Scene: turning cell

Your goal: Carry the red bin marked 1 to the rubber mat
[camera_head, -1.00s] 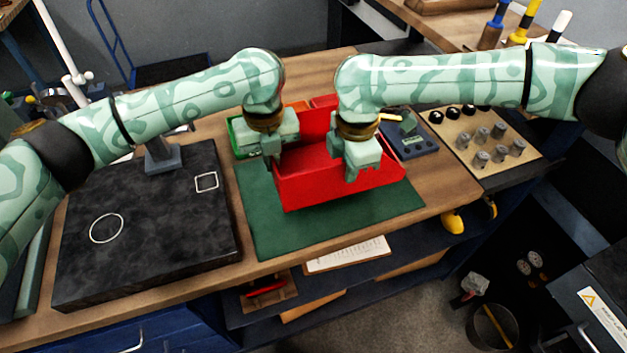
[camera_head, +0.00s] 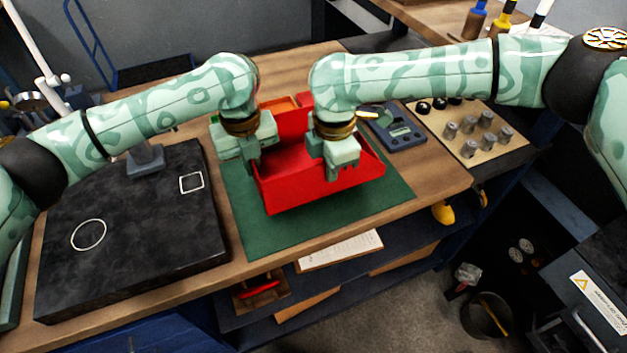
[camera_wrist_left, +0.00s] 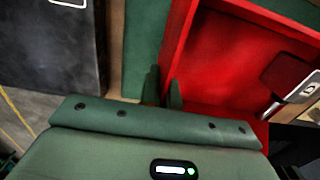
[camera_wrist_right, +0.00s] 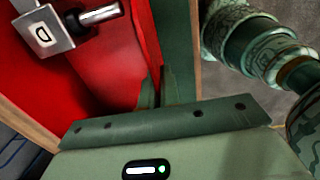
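The red bin (camera_head: 322,190) is over the green rubber mat (camera_head: 290,232), with green showing at its left, front and right. I cannot tell whether its base touches the mat. Its mark is not visible. My left gripper (camera_head: 258,158) is at the bin's left wall; in the left wrist view its fingers (camera_wrist_left: 163,92) straddle the red wall. My right gripper (camera_head: 338,172) is at the bin's right part; in the right wrist view its fingers (camera_wrist_right: 160,95) close on the red wall edge. A grey metal block with a rod (camera_wrist_right: 45,32) appears against the red interior there.
A black stone plate (camera_head: 130,235) lies left of the mat. A blue device with a display (camera_head: 400,132) and a board with metal pegs (camera_head: 470,135) stand to the right. The table's front edge is close to the mat.

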